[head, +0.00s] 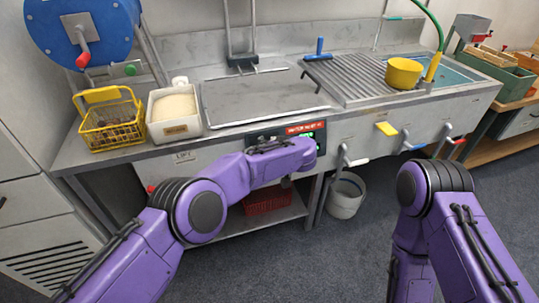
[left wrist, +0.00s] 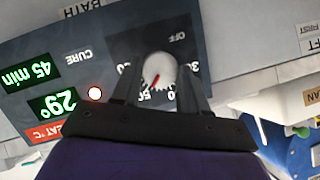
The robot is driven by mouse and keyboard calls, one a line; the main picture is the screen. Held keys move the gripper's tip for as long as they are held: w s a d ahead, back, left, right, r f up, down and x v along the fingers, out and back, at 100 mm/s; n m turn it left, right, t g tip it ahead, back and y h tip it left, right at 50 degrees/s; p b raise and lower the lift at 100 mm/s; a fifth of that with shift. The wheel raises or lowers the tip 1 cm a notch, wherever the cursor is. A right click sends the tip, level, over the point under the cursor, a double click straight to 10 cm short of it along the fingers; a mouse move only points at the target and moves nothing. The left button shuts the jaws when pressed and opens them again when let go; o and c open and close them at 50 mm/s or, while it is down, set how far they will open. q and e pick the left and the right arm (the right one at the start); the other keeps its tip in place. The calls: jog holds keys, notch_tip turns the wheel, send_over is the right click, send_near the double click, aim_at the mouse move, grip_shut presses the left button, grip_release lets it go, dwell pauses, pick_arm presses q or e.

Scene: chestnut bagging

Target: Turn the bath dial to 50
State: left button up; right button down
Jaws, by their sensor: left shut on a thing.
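The bath dial (left wrist: 159,72) is a white round knob with a red pointer mark on a dark control panel (left wrist: 215,30). In the left wrist view the picture is turned over, and the red mark points down and slightly left, near the partly covered printed 50. My left gripper (left wrist: 160,85) is shut on the dial, one finger on each side. In the head view my left gripper (head: 268,143) is at the front panel (head: 300,129) of the bench and my arm hides the dial. A green display (left wrist: 52,103) reads 29° and 45 min. My right gripper is out of view.
A yellow basket (head: 112,128) and a white bin (head: 174,128) stand on the left of the bench. A yellow pot (head: 403,73) sits on the ribbed drainer (head: 350,78). Several levers stick out of the front at right. A white bucket (head: 345,197) stands on the floor.

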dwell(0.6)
pick_arm(q)
jog(key=o, duration=1.1)
jog(key=shift+c, duration=0.2)
jog(key=v, duration=1)
jog(key=shift+d, duration=0.25)
jog(key=shift+s+r, duration=0.15)
